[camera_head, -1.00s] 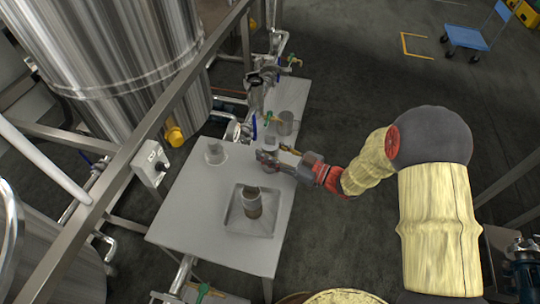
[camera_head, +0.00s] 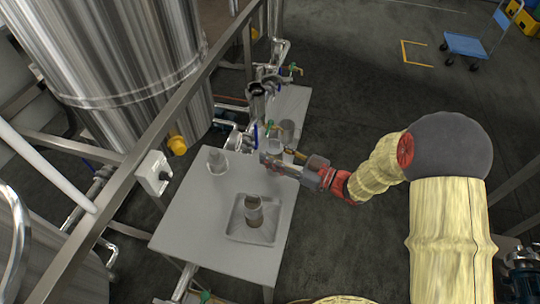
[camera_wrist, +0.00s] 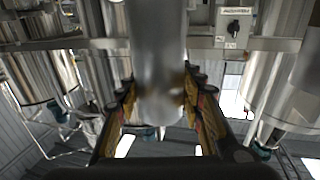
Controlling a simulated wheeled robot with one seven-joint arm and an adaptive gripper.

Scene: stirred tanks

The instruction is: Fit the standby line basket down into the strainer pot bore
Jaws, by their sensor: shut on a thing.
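My gripper (camera_head: 266,160) is over the far right edge of the grey table. In the wrist view, its two fingers (camera_wrist: 158,112) are closed around a smooth metal cylinder (camera_wrist: 160,45), which looks like the basket. In the head view, this pale cylinder (camera_head: 274,147) shows only small, partly hidden by the gripper. An open-topped metal vessel (camera_head: 257,90) among the pipes beyond the gripper may be the strainer pot. Its bore is too small to make out. The held cylinder appears apart from it.
The grey table (camera_head: 185,222) holds a square tray (camera_head: 234,232) with a brownish-metal cylinder (camera_head: 253,211) in it. A pale fitting (camera_head: 216,160) stands at its back left. Another metal cylinder (camera_head: 286,130) stands on the far bench. Valves and a steel frame (camera_head: 130,160) crowd the left.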

